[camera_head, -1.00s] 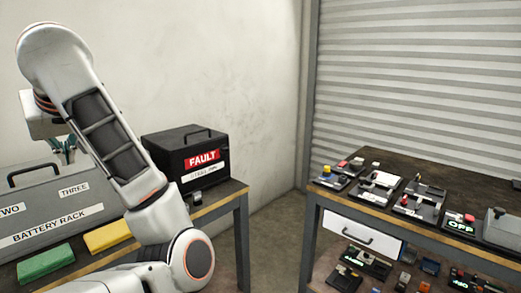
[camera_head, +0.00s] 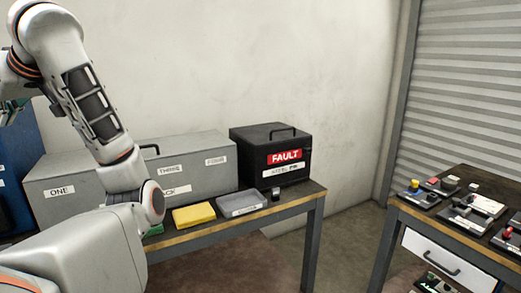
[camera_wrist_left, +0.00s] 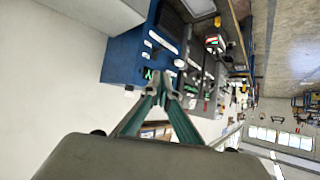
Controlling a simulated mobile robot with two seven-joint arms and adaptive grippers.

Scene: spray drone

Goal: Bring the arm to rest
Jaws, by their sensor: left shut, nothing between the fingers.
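My left arm (camera_head: 95,115) comes up from the lower left in the head view and bends back at the top left. Its gripper (camera_head: 12,110) is only partly in that view, at the left edge. In the left wrist view my left gripper (camera_wrist_left: 163,92) has its two green fingers drawn together at the tips, with nothing between them. It is in free air, apart from the benches and boxes behind it. My right gripper is in neither view.
A grey battery rack (camera_head: 60,190), a yellow block (camera_head: 194,216), a grey block (camera_head: 240,203) and a black FAULT box (camera_head: 270,154) stand on the wall bench. A second bench (camera_head: 440,215) with several devices is at the right. Bare floor (camera_head: 350,235) lies between.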

